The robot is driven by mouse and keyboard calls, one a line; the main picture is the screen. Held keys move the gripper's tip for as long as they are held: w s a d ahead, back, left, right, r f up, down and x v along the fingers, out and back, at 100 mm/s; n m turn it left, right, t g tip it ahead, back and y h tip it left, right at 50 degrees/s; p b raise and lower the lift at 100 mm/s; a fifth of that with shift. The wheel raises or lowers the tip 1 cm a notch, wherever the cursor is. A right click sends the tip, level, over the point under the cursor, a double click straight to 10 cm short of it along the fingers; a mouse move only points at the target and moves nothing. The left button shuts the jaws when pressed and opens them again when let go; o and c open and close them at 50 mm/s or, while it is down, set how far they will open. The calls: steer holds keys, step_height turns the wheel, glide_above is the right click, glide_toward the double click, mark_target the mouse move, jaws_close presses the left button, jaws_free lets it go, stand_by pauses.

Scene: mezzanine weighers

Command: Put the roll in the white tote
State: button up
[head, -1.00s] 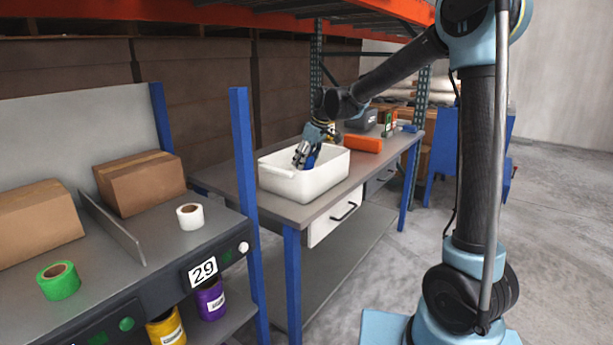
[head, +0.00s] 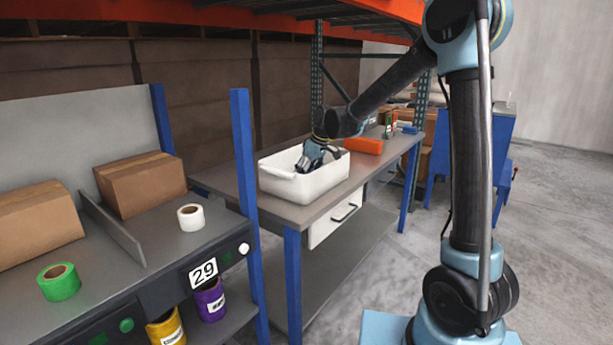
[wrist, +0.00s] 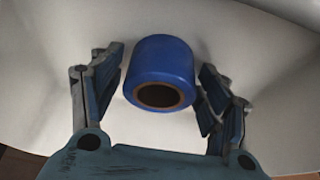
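The white tote (head: 290,187) stands on the grey table in the head view, and its pale inside fills the wrist view (wrist: 250,50). My gripper (head: 304,166) reaches down into the tote. In the wrist view a blue roll (wrist: 160,62) with a brown core lies between my two fingers (wrist: 162,80). The fingers are spread, with a narrow gap on each side of the roll, so it looks unheld against the tote's inside. In the head view the tote wall and my gripper hide the roll.
An orange box (head: 363,145) sits behind the tote on the table. On the nearer bench are a white roll (head: 191,217), a green roll (head: 59,282) and cardboard boxes (head: 140,183). A blue post (head: 245,180) stands between bench and table.

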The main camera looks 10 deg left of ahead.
stand_by(0.3)
steer(key=v, duration=1.2)
steer(key=s+d+m, duration=0.2)
steer(key=d, duration=0.5)
steer(key=s+d+m, duration=0.1)
steer(key=s+d, duration=0.2)
steer(key=d, duration=0.5)
steer(key=s+d+f+m+h, duration=0.1)
steer(key=s+d+f+m, duration=0.15)
steer(key=s+d, duration=0.35)
steer(key=s+d+f+m+t+h, duration=0.1)
steer(key=s+d+f+m, duration=0.2)
steer(key=d, duration=0.5)
steer(key=s+d+f+m+h, duration=0.1)
steer(key=s+d+f, duration=0.2)
steer(key=s+d, duration=0.3)
steer(key=s+d+f+m+h, duration=0.1)
steer(key=s+d+f+m, duration=0.3)
steer(key=s+d+f, duration=0.2)
steer(key=s+f, duration=0.2)
steer(key=s, duration=0.2)
steer(key=shift+d+f, duration=0.25)
steer(key=shift+d, duration=0.05)
